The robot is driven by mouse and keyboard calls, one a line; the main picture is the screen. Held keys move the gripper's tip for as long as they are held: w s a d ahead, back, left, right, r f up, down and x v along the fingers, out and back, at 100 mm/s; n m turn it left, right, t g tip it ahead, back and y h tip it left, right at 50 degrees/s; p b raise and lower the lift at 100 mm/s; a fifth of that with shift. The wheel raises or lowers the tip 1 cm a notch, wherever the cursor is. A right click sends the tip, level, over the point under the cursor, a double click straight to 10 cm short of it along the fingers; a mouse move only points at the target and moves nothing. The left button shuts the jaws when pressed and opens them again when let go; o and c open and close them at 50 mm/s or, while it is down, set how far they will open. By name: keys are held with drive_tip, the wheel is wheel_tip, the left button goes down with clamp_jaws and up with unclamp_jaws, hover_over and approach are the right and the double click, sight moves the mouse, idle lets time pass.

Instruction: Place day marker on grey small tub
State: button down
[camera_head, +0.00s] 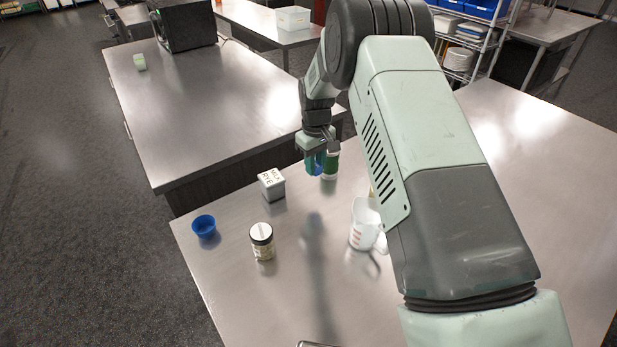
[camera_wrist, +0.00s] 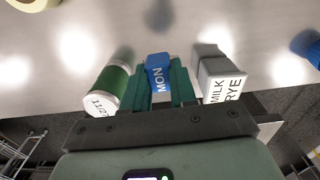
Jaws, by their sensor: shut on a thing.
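The blue day marker (camera_wrist: 158,73), lettered MON, is between the green fingers of my gripper (camera_wrist: 160,88) in the wrist view. My gripper (camera_head: 314,160) is shut on it, above the far part of the near table, and the marker shows as a small blue patch in the head view (camera_head: 315,167). The grey small tub (camera_head: 272,189) stands on the table, left of and nearer than my gripper. Its white top reads MILK RYE. In the wrist view the tub (camera_wrist: 212,65) is just right of the fingers. The marker is apart from the tub.
A green container with a white lid (camera_wrist: 107,92) is close left of the fingers in the wrist view. The table's left edge is near the cup.

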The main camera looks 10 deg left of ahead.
wheel_tip(320, 180, up, 8)
drive_tip(key=f, duration=0.1)
hover_over(271, 177)
wheel_tip(271, 177, down, 9)
drive_tip(key=shift+f, duration=0.1)
drive_tip(key=shift+f, duration=0.15)
drive_tip(key=c, duration=0.9)
unclamp_jaws()
